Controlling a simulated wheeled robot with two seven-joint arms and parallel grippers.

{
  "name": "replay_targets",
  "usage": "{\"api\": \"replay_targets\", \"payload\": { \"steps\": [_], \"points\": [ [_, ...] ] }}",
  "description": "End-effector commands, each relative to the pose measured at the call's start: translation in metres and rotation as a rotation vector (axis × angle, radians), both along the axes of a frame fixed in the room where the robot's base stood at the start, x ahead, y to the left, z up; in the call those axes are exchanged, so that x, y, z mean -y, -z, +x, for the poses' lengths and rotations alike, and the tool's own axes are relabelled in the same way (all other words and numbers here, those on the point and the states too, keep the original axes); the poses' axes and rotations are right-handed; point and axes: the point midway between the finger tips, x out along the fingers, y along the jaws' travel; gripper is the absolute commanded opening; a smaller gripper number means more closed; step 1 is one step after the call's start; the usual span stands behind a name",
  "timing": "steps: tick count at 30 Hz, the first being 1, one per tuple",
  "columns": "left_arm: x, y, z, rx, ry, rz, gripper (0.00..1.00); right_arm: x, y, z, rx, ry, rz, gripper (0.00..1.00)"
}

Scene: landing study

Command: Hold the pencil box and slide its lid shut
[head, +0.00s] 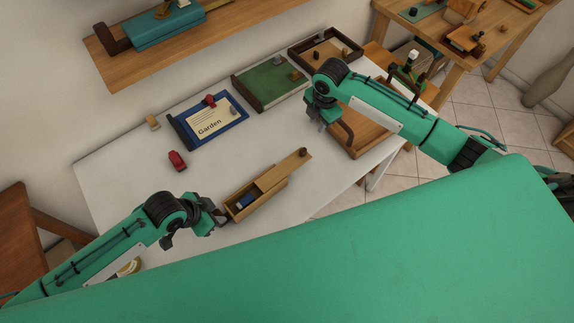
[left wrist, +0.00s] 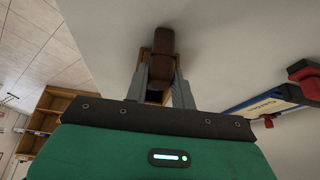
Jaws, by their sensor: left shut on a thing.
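The wooden pencil box (head: 236,214) lies on the white table, its near-left end open. A blue item (head: 244,202) shows inside. The lid (head: 285,167) is slid partly out, sticking out past the box's far-right end, with a dark knob (head: 303,153) near its tip. My left gripper (head: 222,216) is shut on the box at its near-left end. In the left wrist view, the fingers (left wrist: 160,90) close on wood, with a dark brown piece beyond them. My right gripper (head: 318,112) is well apart from the lid, up and to the right; its finger opening is unclear.
A blue tray with a "Garden" card (head: 207,124), a green tray (head: 268,83) and a brown-rimmed tray (head: 326,48) line the table's back. A red object (head: 177,161) and a small wooden block (head: 152,122) stand left. A wooden tray (head: 370,135) lies under my right arm.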

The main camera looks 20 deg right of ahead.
Motion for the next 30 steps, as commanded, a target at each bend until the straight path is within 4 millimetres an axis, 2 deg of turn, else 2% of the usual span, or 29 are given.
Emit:
{"api": "replay_targets", "payload": {
  "steps": [1,3,9,14,24,30],
  "points": [
    [0.000,0.000,0.000,0.000,0.000,0.000,0.00,-0.017,-0.002,-0.009,-0.022,-0.021,-0.002,0.28],
    [0.000,0.000,0.000,0.000,0.000,0.000,0.00,-0.033,-0.005,-0.021,-0.052,-0.038,-0.013,0.28],
    [0.000,0.000,0.000,0.000,0.000,0.000,0.00,-0.055,-0.010,-0.039,-0.095,-0.065,-0.037,0.28],
    [0.000,0.000,0.000,0.000,0.000,0.000,0.00,-0.057,0.000,-0.042,-0.102,-0.066,-0.041,0.28],
    [0.000,0.000,0.000,0.000,0.000,0.000,0.00,-0.057,0.042,-0.041,-0.101,-0.066,-0.039,0.28],
    [0.000,0.000,0.000,0.000,0.000,0.000,0.00,-0.057,0.056,-0.041,-0.099,-0.067,-0.038,0.28]
  ]
}}
